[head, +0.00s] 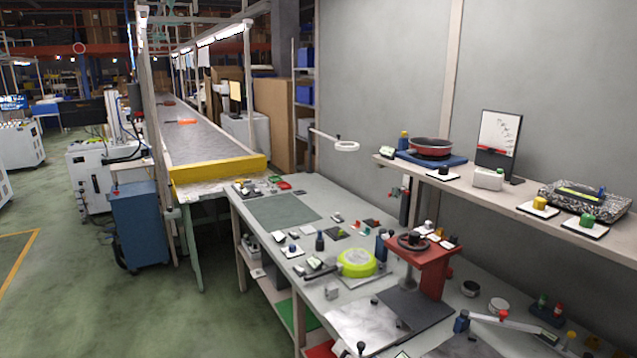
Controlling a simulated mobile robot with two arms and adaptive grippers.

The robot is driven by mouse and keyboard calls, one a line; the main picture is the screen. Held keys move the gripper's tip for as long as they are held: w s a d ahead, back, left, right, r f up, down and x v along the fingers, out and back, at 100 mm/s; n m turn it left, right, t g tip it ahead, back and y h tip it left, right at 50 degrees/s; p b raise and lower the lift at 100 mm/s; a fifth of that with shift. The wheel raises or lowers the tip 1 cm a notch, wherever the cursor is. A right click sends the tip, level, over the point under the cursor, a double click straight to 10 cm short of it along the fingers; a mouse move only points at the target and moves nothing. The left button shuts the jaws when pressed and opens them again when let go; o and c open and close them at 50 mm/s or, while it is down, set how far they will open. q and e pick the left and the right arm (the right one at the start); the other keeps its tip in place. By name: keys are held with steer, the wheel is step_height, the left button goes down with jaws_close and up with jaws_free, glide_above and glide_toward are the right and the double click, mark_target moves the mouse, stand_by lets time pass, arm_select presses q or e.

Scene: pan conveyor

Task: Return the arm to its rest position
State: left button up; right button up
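Neither of my grippers nor my arms shows in the head view. A yellow-green pan (357,262) lies on the workbench (322,192), with its dark handle pointing left. A red pan (430,147) rests on a blue base on the wall shelf (462,184). The conveyor (205,143) runs away from me at the left, its near end closed by a yellow bar (219,169). An orange item (187,122) lies on its belt.
A red press (427,264) stands on the bench right of the yellow-green pan. Several small bottles, cards and parts are spread over the bench. A blue cabinet (138,225) stands below the conveyor's left side. The green floor (120,310) at front left is clear.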

steer(key=s+d+f+n+g+h, duration=0.35)
steer(key=s+f+g, duration=0.25)
steer(key=s+f, duration=0.75)
steer(key=s+d+f+n+g+h, duration=0.1)
steer(key=s+d+f+g+h, duration=0.2)
steer(key=s, duration=0.4)
steer(key=s+d+f+n+g+h, duration=0.1)
steer(key=s+d+f, duration=0.2)
steer(key=s+d, duration=0.3)
step_height(320, 180, down, 26)
steer(key=s+r+g, duration=0.1)
steer(key=s+g, duration=0.1)
steer(key=s+d+f+g, duration=0.1)
steer(key=s+d+f, duration=0.2)
steer(key=s+f, duration=1.4)
steer(key=shift+s+f, duration=0.2)
steer(key=shift+f, duration=0.3)
steer(key=shift+h, duration=0.25)
